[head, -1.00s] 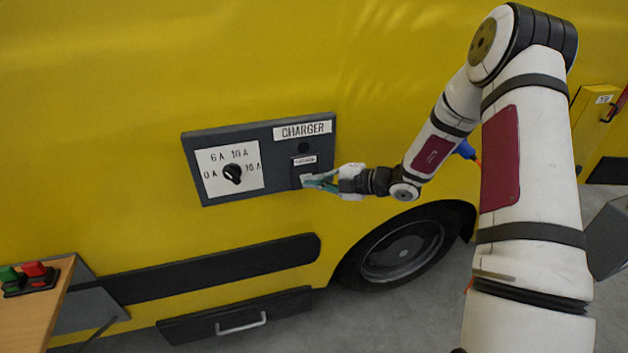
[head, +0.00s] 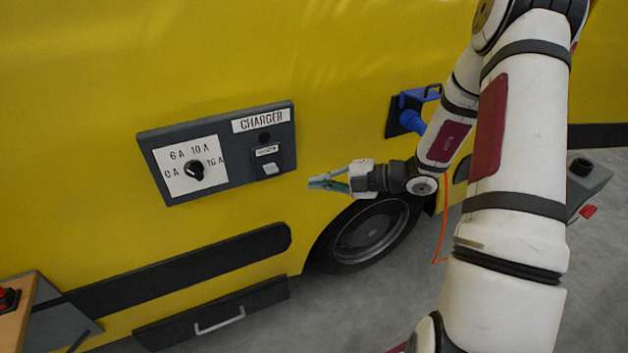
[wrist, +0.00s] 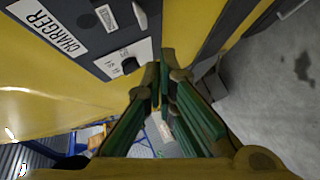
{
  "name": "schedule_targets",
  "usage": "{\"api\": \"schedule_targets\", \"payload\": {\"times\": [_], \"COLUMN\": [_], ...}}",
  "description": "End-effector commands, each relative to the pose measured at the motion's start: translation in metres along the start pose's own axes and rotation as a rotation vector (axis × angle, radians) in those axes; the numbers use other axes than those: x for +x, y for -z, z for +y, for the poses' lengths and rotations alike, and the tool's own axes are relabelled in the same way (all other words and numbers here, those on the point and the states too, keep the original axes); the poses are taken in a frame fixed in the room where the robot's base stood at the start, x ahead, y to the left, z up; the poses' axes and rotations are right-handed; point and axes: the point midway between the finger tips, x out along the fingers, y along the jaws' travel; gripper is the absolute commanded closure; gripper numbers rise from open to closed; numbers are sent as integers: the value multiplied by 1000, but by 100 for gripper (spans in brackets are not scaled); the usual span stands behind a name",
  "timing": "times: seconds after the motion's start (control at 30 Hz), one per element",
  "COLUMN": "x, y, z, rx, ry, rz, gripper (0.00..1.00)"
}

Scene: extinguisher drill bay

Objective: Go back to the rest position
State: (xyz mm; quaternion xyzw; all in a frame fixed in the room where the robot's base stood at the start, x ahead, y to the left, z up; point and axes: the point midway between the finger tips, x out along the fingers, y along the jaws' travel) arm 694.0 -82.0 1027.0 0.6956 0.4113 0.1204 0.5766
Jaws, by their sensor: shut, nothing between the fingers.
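My gripper (head: 312,184) is shut and empty, with teal-green fingers, in front of the yellow vehicle side (head: 330,60). It hangs to the right of and slightly below the dark charger panel (head: 230,183), apart from it. The panel carries a black dial (head: 194,170) and a white rocker switch (head: 270,169). In the wrist view the green fingers (wrist: 160,85) reach up the middle, with the charger panel (wrist: 88,38) at the upper left.
A blue plug (head: 411,121) with an orange cable sits in the vehicle side behind my arm. A wheel (head: 370,235) is below my gripper. A wooden table (head: 18,318) stands at the lower left. A grey box (head: 590,180) is at the right.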

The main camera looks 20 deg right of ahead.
Motion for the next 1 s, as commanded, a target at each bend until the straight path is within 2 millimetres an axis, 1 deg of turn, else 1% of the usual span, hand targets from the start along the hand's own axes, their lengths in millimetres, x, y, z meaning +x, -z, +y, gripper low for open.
{"api": "schedule_targets", "payload": {"times": [0.37, 0.47, 0.57, 0.67, 0.7, 0.77, 0.8, 0.87, 0.9, 0.97, 1.0], "x": [1, 2, 4, 4, 3, 0, -2, -7, -11, -18, -23], "y": [1, 9, 32, 67, 82, 104, 119, 139, 152, 170, 182], "z": [0, 6, 19, 35, 41, 48, 51, 56, 59, 62, 64], "rx": [-4, -67, -240, -514, -639, -824, -946, -1130, -1250, -1431, -1551], "ry": [1, 20, 68, 134, 162, 200, 221, 250, 267, 288, 300], "rz": [1, 22, 78, 172, 217, 286, 333, 407, 458, 535, 589], "gripper": [100, 100, 100, 100, 100, 100, 100, 100, 100, 100, 100]}}
